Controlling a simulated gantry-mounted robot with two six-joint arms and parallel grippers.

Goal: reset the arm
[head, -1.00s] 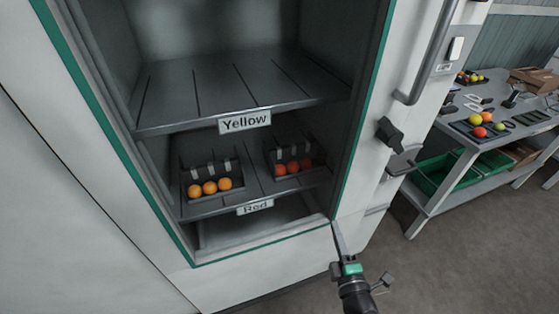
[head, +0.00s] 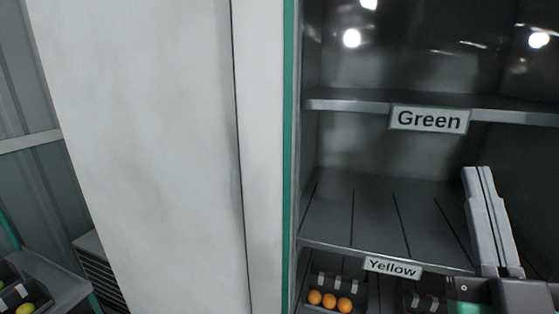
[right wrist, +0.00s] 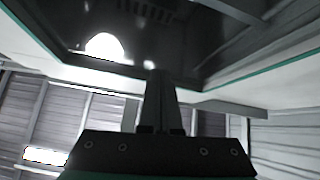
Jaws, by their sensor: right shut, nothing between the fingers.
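My right gripper (head: 479,172) rises from the lower right of the head view, in front of the open cabinet. Its two pale fingers are shut together and point up, with nothing between them. In the right wrist view the shut fingers (right wrist: 159,75) point towards a dark cabinet interior with a bright light reflection. My left gripper is not in view.
The cabinet has shelves labelled Green (head: 429,119) and Yellow (head: 393,268); the visible part of the Yellow shelf (head: 372,215) is empty. Below it, a tray holds orange tomatoes (head: 329,300). A white cabinet panel (head: 150,150) stands left. A tray with yellow fruit (head: 25,309) is at lower left.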

